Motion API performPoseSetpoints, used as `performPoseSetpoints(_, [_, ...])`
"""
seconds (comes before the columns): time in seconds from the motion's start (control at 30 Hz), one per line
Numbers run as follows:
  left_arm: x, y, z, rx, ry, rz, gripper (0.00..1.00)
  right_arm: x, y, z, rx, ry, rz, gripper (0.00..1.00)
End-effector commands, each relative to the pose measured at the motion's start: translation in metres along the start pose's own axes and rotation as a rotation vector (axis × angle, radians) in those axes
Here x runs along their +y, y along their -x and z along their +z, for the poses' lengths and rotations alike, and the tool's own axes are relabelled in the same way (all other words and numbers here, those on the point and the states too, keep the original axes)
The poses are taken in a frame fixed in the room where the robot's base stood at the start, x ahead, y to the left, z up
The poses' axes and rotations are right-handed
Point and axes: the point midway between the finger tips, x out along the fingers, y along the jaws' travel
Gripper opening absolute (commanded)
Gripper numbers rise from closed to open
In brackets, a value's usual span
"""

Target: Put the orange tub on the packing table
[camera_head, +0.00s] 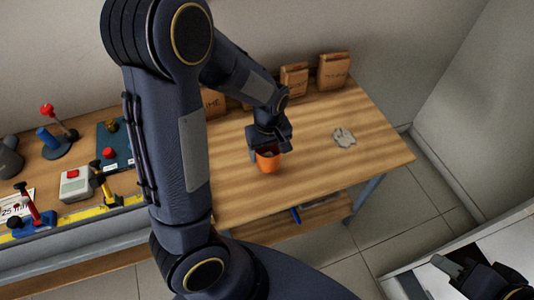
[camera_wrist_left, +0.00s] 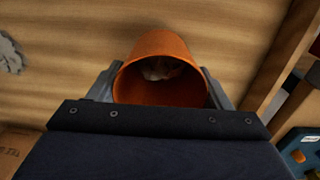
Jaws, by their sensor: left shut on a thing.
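The orange tub (camera_head: 268,161) is at the wooden packing table (camera_head: 310,185), below my left gripper (camera_head: 268,150). In the left wrist view the tub (camera_wrist_left: 160,50) sits between the two fingers of my left gripper (camera_wrist_left: 160,88), which are shut on its sides. Its open mouth faces the camera, and something pale lies inside at the bottom. I cannot tell whether the tub's base touches the tabletop. My right gripper (camera_head: 450,268) shows at the lower right corner of the head view, away from the table; its jaw state is unclear.
Several brown paper bags (camera_head: 333,71) stand along the back of the table. A crumpled grey rag (camera_head: 343,137) lies to the right of the tub. A workbench on the left holds tools and a teal board (camera_head: 113,155). The tabletop's front right is clear.

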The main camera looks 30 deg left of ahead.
Motion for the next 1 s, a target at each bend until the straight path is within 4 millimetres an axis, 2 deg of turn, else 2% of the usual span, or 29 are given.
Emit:
performPoseSetpoints(0.03, [-0.001,-0.007,-0.005,-0.001,0.004,-0.003,0.49,0.0,0.0,0.0,0.0,0.0,0.0,0.36])
performPoseSetpoints(0.27, [0.0,-0.023,-0.019,-0.001,0.002,0.0,0.49,0.0,0.0,0.0,0.0,0.0,0.0,0.36])
performPoseSetpoints(0.4, [-0.001,-0.044,-0.019,-0.002,0.0,-0.003,0.49,0.0,0.0,0.0,0.0,0.0,0.0,0.36])
performPoseSetpoints(0.5, [0.0,-0.052,-0.019,-0.001,0.0,0.0,0.49,0.0,0.0,0.0,0.0,0.0,0.0,0.36])
performPoseSetpoints(0.9, [0.0,-0.058,-0.019,0.0,0.0,0.001,0.49,0.002,-0.004,0.002,0.0,0.0,0.0,0.36])
performPoseSetpoints(0.93, [0.0,-0.057,-0.019,0.0,0.0,0.001,0.76,0.001,-0.003,0.002,0.0,0.0,0.0,0.36])
performPoseSetpoints(1.0, [0.0,-0.056,-0.019,0.0,0.0,0.001,0.85,0.001,-0.003,0.001,0.0,0.0,0.0,0.36])
